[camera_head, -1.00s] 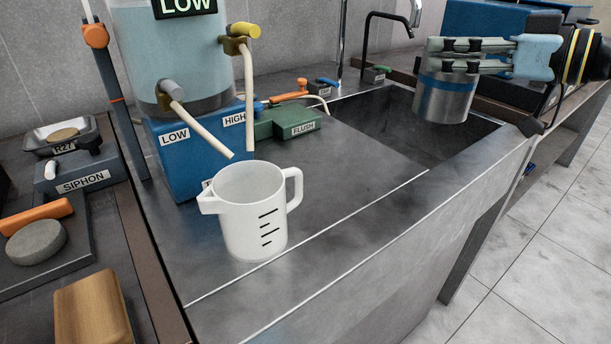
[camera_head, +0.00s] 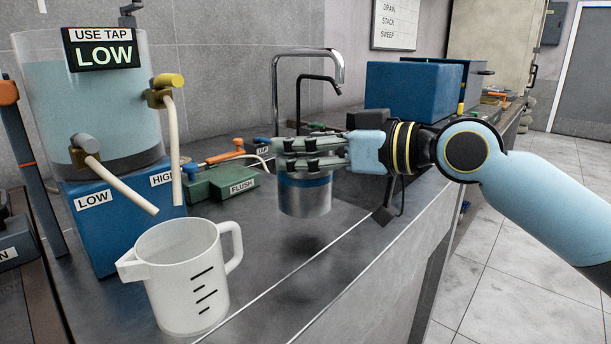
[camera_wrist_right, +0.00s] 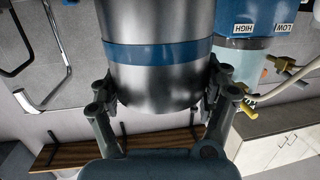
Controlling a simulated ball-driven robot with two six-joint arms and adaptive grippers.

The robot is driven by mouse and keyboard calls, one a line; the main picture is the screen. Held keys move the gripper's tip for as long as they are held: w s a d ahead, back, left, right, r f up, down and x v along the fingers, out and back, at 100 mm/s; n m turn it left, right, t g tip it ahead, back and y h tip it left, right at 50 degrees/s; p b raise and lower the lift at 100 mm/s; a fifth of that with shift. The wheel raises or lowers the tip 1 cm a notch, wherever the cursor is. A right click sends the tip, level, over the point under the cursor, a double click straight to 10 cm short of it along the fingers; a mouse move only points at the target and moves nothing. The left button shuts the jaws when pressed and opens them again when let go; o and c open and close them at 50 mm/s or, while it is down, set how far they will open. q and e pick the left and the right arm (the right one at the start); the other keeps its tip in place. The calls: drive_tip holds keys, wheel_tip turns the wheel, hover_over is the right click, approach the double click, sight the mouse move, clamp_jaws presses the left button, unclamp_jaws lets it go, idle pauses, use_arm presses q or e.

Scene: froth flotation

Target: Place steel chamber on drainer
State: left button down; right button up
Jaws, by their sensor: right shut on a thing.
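The steel chamber (camera_head: 304,198) is a silver cylinder with a blue band. My right gripper (camera_head: 292,154) is shut on it near its top and holds it upright above the steel counter, with a dark shadow below it. In the right wrist view the chamber (camera_wrist_right: 158,72) fills the middle, between the two fingers of my right gripper (camera_wrist_right: 160,95). No drainer can be made out in these views. My left gripper is not in view.
A white measuring jug (camera_head: 185,280) stands on the counter (camera_head: 290,265) at the front left. A water tank (camera_head: 95,100) with two spouts sits on a blue base (camera_head: 110,225). A green FLUSH block (camera_head: 222,184) and a tap (camera_head: 338,75) are behind the chamber.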

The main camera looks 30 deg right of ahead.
sight(302, 195)
drive_tip(key=shift+f+b, duration=0.5)
drive_tip(key=shift+f, duration=1.45)
drive_tip(key=shift+f, duration=0.15)
drive_tip(key=o, duration=1.7)
drive_tip(key=shift+c, duration=0.2)
